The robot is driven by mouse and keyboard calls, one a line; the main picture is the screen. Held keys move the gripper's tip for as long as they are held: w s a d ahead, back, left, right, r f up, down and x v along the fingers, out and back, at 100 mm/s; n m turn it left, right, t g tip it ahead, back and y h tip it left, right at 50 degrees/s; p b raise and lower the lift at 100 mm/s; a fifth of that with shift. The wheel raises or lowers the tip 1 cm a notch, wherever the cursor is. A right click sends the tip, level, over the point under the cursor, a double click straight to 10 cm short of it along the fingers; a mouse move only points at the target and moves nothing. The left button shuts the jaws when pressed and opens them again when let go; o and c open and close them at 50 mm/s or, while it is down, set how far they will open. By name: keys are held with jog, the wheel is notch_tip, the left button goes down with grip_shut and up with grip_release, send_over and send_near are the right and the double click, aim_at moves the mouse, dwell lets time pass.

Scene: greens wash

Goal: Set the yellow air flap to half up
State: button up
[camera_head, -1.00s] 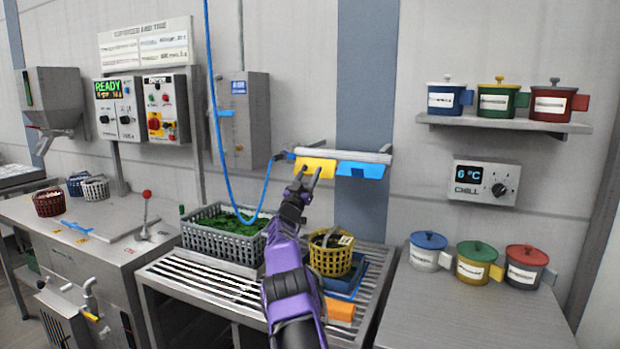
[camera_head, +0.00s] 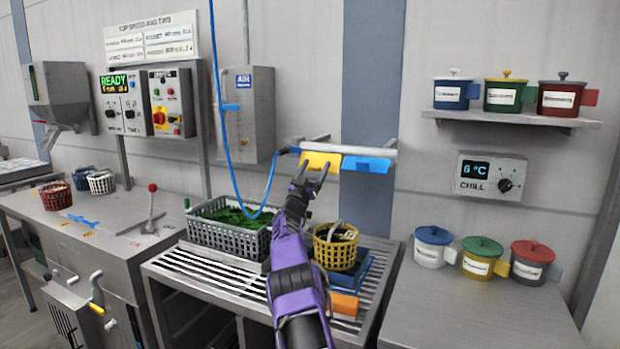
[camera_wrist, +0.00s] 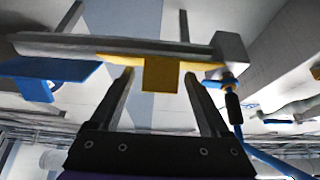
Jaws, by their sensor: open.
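The yellow air flap (camera_head: 321,161) hangs from the front of a grey air bar (camera_head: 345,149) on the wall, to the left of a blue flap (camera_head: 366,164). In the wrist view the yellow flap (camera_wrist: 161,75) has a tab that hangs between my two fingers. My gripper (camera_head: 312,172) is open, with its fingertips close to the flap, one on each side of the tab (camera_wrist: 158,80). I cannot tell whether either finger touches it. The blue flap (camera_wrist: 45,80) lies to the left in the wrist view.
A blue hose (camera_head: 230,165) runs to the bar's left end. Below are a grey basket of greens (camera_head: 228,240), a yellow basket (camera_head: 336,250) and a slatted table (camera_head: 200,270). Shelved pots stand at right. The wall between bar and shelf is clear.

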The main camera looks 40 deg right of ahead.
jog(key=shift+s+a+f, duration=0.15)
jog(key=shift+a+f, duration=0.2)
jog(key=shift+a, duration=0.15)
jog(key=v, duration=1.6)
jog(key=shift+s+b, duration=0.15)
jog(key=shift+b, duration=0.3)
